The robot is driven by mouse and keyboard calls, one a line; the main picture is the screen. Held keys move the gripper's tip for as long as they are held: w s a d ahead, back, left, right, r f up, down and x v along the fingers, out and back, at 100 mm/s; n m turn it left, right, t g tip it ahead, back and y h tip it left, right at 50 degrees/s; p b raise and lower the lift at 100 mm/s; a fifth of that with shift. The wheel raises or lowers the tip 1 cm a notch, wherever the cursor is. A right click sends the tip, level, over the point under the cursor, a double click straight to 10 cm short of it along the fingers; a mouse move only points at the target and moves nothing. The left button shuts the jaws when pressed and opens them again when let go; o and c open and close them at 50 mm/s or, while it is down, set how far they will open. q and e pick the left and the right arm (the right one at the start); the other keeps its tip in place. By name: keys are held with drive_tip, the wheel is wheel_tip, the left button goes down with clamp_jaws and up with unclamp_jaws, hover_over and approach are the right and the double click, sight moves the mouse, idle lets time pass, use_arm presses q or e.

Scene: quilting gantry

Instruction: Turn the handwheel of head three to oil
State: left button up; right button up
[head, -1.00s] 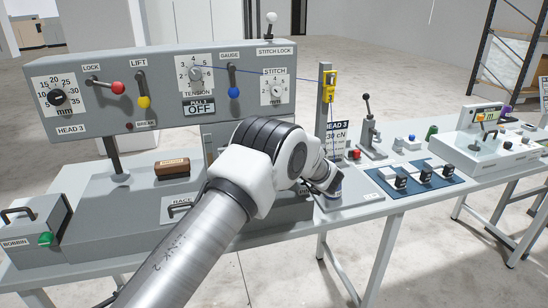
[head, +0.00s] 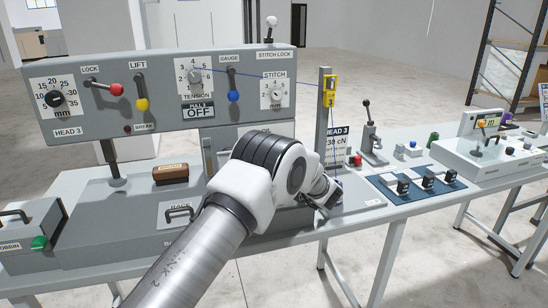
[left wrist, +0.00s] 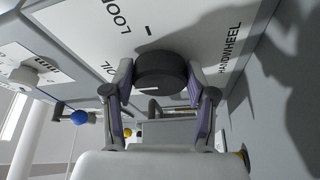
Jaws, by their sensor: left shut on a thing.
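The head three handwheel is a black round knob (left wrist: 160,68) on a white plate (left wrist: 85,22) in the left wrist view. The plate reads HANDWHEEL, with OIL and a partly cut-off word beside the knob. A short white line shows on the knob's face. My left gripper (left wrist: 160,82) is shut on the knob, one finger on each side. In the head view my left gripper (head: 328,196) is at the right end of the HEAD 3 machine (head: 110,215), and my arm and the machine hide the handwheel. My right gripper is not in view.
A yellow thread guide post (head: 329,92) and a HEAD 3 sign (head: 337,140) stand close behind the gripper. A blue mat (head: 407,182) with small black-topped parts lies to the right. A lever stand (head: 371,145) is behind it. The front panel (head: 165,95) carries levers and dials.

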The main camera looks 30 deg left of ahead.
use_arm(q)
drive_tip(key=shift+a+r, duration=0.1)
drive_tip(key=shift+r, duration=0.05)
drive_tip(key=o, duration=0.9)
drive_tip(key=shift+a, duration=0.2)
drive_tip(key=v, duration=1.2)
